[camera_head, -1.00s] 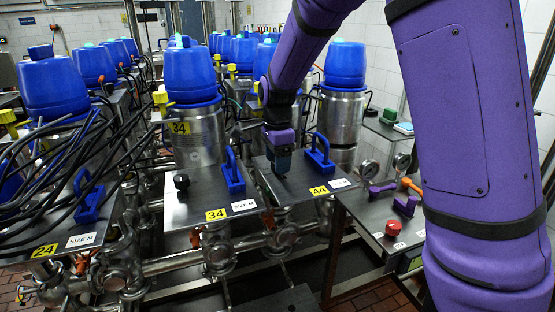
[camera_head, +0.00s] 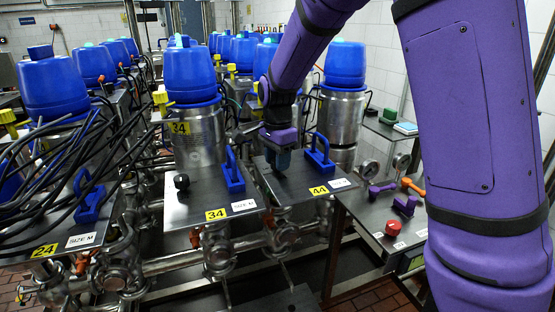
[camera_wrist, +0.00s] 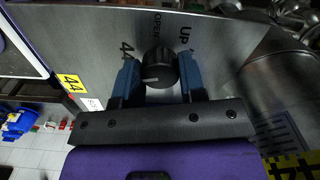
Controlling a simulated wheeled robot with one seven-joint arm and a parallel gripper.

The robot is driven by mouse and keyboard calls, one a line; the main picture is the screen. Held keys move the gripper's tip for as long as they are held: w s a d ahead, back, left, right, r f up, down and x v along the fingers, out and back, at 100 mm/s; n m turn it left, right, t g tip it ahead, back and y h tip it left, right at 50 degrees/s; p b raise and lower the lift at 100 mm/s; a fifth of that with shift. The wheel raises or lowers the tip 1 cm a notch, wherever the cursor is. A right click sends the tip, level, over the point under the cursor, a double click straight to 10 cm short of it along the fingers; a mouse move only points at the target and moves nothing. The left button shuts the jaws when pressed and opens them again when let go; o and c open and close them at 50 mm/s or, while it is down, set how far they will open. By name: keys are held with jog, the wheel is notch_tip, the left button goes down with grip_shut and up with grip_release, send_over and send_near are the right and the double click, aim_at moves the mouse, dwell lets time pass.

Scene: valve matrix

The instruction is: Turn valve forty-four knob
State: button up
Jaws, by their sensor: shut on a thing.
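The valve forty-four plate (camera_head: 297,186) carries a yellow 44 label (camera_head: 319,190) and a blue handle (camera_head: 320,152). My gripper (camera_head: 279,168) points down onto this plate, left of the handle, and hides the knob in the head view. In the wrist view the black ribbed knob (camera_wrist: 160,68) with a pale pointer line sits between the blue fingers of my gripper (camera_wrist: 159,82). The fingers are shut on the knob from both sides. The plate reads OPEN, UP and 44 around it, and the yellow 44 label (camera_wrist: 70,83) shows at left.
The 34 plate (camera_head: 207,205) with its own black knob (camera_head: 181,182) and blue handle (camera_head: 233,172) lies to the left. A side table (camera_head: 362,213) with a red knob (camera_head: 393,228) and purple parts stands at right. Metal pipes run below the plates.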

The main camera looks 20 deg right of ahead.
jog(key=n, duration=0.4)
jog(key=shift+n, duration=0.3)
jog(key=n, duration=0.3)
jog(key=shift+n, duration=0.3)
jog(key=n, duration=0.4)
jog(key=shift+n, duration=2.1)
jog(key=o, duration=0.9)
